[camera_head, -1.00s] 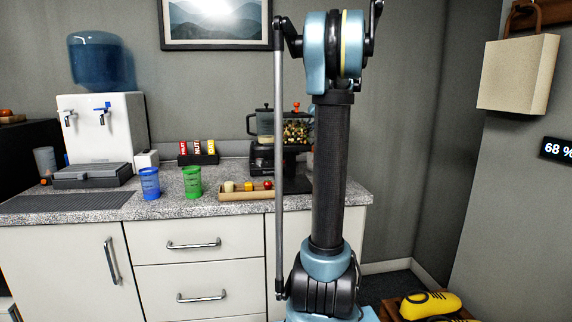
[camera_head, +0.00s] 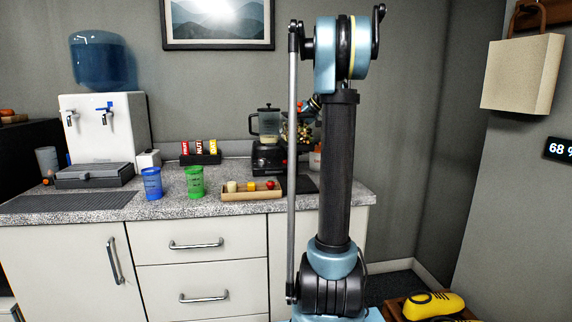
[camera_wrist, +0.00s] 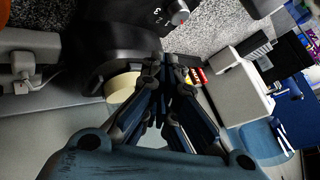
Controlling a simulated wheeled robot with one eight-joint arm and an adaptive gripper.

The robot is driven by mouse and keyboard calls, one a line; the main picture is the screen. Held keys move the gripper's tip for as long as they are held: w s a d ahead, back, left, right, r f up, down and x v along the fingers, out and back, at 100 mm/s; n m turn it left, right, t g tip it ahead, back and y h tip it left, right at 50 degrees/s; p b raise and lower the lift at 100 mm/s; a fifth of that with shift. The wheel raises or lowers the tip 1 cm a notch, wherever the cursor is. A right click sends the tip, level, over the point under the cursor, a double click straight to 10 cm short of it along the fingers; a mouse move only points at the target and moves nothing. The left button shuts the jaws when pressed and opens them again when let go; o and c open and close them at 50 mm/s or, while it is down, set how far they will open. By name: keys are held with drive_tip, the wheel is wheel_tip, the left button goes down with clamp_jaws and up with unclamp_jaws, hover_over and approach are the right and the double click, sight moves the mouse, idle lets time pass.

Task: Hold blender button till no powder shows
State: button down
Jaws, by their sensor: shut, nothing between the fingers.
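The blender (camera_head: 268,158) stands at the back of the counter in the head view, left of my arm. It has a black base and a clear jar (camera_head: 268,122) with pale contents low inside. Its button and any powder cannot be made out. My gripper (camera_wrist: 168,75) is shut and empty in the wrist view. I cannot tell whether the fingers touch either. In the head view my arm mostly hides the gripper.
A clear container of nuts (camera_head: 302,130) stands right of the blender, partly behind my arm. A wooden tray (camera_head: 240,195) with small items is in front. Blue (camera_head: 152,183) and green (camera_head: 195,182) cups and a water dispenser (camera_head: 105,128) are to the left.

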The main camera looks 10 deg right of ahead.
sight(286, 162)
drive_tip(key=shift+f, duration=3.95)
